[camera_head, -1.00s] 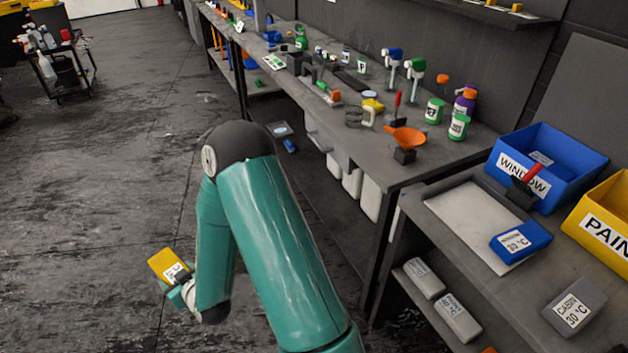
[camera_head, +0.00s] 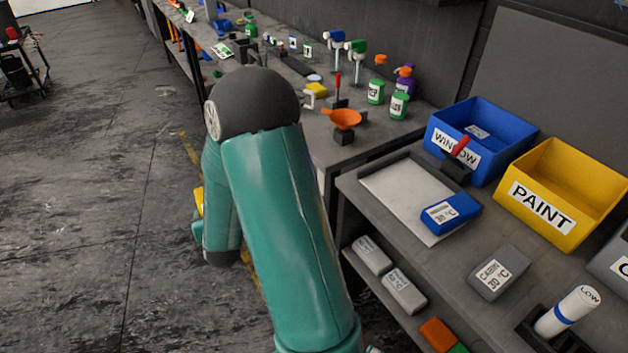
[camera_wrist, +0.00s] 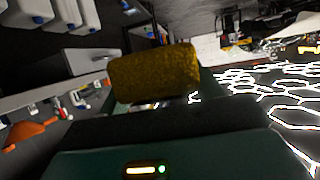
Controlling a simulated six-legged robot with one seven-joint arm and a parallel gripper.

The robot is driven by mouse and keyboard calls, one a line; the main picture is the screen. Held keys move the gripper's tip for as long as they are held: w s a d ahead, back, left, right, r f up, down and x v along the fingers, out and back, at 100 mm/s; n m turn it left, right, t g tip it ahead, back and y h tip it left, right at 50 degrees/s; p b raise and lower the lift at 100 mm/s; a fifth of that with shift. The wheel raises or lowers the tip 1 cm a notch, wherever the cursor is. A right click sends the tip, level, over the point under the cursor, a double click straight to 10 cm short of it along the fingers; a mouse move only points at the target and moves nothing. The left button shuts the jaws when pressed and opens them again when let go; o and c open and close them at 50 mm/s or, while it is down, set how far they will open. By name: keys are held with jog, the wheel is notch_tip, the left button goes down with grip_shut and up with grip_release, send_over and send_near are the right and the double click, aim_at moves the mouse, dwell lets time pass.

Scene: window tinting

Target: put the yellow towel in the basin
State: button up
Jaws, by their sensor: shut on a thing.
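The yellow towel (camera_wrist: 155,75) is a folded block, held in my gripper (camera_wrist: 160,102) in the wrist view. The jaws are shut on it, and their tips are mostly hidden. In the head view only a thin yellow edge of the towel (camera_head: 198,201) shows, left of my teal arm, above the floor; the arm hides the rest. I cannot pick out a basin for sure. A blue bin marked WINDOW (camera_head: 455,152) and a yellow bin marked PAINT (camera_head: 541,208) stand on the right bench.
Open floor (camera_head: 90,220) lies to the left, with a cart (camera_head: 22,65).

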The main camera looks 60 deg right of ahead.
jog(key=s+d+r+m+g+h, duration=0.7)
jog(key=s+d+r, duration=0.5)
jog(key=s+d, duration=0.35)
jog(key=s+d+r+m+g, duration=0.1)
jog(key=s+r+m+g, duration=0.15)
jog(key=s, duration=0.55)
jog(key=s+d+r+m+g+y, duration=0.15)
jog(key=s+m+g, duration=0.25)
jog(key=s, duration=0.4)
jog(key=s+d+r+m+g, duration=0.1)
jog(key=s+r+m+g, duration=0.25)
jog(key=s, duration=0.35)
send_over(408, 201)
jog(key=shift+n, duration=0.3)
jog(key=f, duration=1)
jog(key=shift+a, duration=0.3)
jog(key=f, duration=0.3)
jog(key=shift+d+f, duration=0.2)
jog(key=shift+d, duration=0.2)
jog(key=shift+f, duration=0.25)
jog(key=shift+f, duration=0.15)
